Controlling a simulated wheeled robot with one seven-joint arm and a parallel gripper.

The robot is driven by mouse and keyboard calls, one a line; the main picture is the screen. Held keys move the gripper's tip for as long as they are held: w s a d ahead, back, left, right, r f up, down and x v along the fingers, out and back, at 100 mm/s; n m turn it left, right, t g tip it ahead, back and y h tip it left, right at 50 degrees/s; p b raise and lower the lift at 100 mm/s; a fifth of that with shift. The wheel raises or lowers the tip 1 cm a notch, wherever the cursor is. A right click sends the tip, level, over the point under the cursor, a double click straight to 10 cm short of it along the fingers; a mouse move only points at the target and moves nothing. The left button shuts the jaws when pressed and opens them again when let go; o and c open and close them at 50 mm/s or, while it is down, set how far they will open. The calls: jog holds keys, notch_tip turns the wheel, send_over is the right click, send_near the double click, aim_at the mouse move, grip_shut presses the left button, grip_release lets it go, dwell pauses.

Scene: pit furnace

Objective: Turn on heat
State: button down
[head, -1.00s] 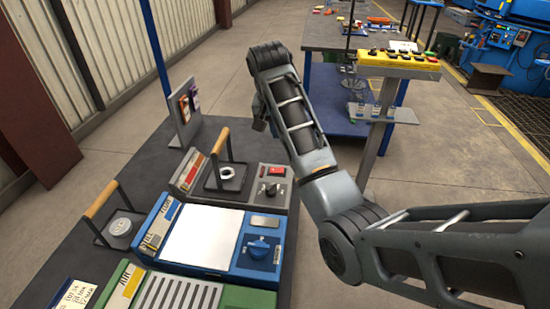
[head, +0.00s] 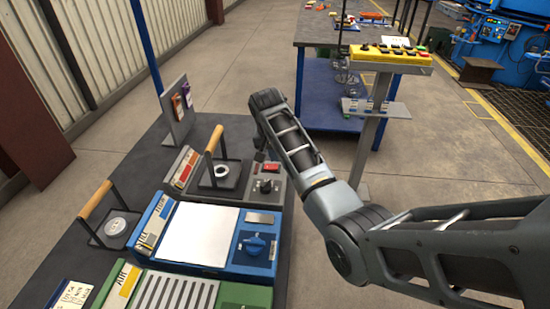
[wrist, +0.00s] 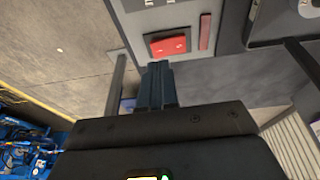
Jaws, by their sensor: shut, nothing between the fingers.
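A grey control unit (head: 282,188) sits on the dark bench, with a black knob (head: 266,186) and a red switch (head: 271,168) on its top. In the wrist view the red rocker switch (wrist: 170,46) sits in a black frame, with a narrow red strip (wrist: 205,31) beside it. My gripper (wrist: 159,66) is shut and empty, its blue fingertips just short of the switch in the picture. Whether they touch it I cannot tell. In the head view my arm largely hides the gripper.
A blue unit (head: 258,264) with a white top plate and blue knob is in front of the grey one, then a green unit (head: 246,297). Wooden-handled stands (head: 97,203) rise on the left. A yellow button box (head: 390,57) stands on a post behind my arm.

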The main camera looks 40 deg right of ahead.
aim_at(271, 167)
jog(key=shift+s+f, duration=0.1)
jog(key=shift+f, duration=0.8)
jog(key=shift+s+d+f+t+y, duration=0.1)
jog(key=shift+d+f+t+y, duration=0.05)
jog(key=shift+f+t+y, duration=0.2)
jog(key=shift+w+a+r+p, duration=0.2)
jog(key=shift+w+a+p, duration=0.1)
jog(key=shift+w+a, duration=0.25)
jog(key=shift+d, duration=0.1)
